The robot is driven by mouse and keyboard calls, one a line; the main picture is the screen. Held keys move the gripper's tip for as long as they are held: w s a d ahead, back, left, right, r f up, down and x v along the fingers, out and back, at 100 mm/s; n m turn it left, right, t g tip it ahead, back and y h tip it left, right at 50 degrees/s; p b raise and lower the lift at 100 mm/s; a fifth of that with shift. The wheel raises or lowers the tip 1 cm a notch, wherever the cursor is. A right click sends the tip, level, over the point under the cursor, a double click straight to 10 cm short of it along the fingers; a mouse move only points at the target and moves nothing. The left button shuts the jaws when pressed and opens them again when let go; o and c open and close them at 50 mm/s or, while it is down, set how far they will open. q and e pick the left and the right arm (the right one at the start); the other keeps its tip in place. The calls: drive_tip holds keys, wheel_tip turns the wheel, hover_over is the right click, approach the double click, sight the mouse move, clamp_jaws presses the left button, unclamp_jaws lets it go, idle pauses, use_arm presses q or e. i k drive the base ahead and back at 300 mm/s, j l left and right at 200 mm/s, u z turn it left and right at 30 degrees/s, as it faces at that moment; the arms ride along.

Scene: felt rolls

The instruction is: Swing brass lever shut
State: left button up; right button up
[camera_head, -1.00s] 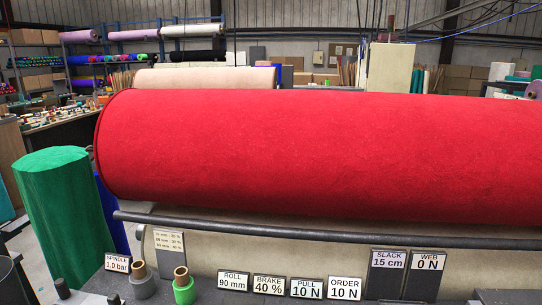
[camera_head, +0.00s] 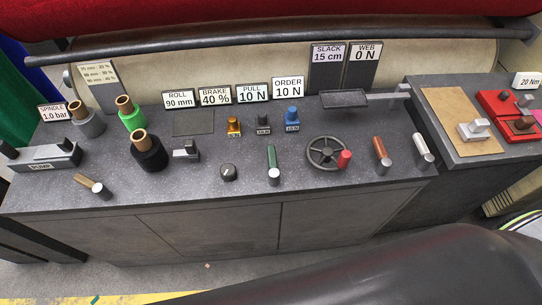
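A short lever with a tan, brass-like handle (camera_head: 85,181) lies at the front left of the grey console top. Its handle points to the back left from a silver pivot (camera_head: 102,190). Another lever with a copper-brown handle (camera_head: 379,147) stands at the right of the console, beside a silver-handled lever (camera_head: 422,146). A green-handled lever (camera_head: 272,156) is near the middle front. The tan handle looks most like brass, but its small size leaves this unsure. Neither of my grippers shows in the view.
A black handwheel with a red knob (camera_head: 344,158) is right of middle. Several spools, including a black one (camera_head: 148,158), stand at the left behind the tan lever. A KING-like labelled grey block (camera_head: 42,160) is at the far left. The red roll (camera_head: 180,12) lies behind.

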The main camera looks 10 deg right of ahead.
sight(98, 189)
drive_tip(key=u, duration=1.2)
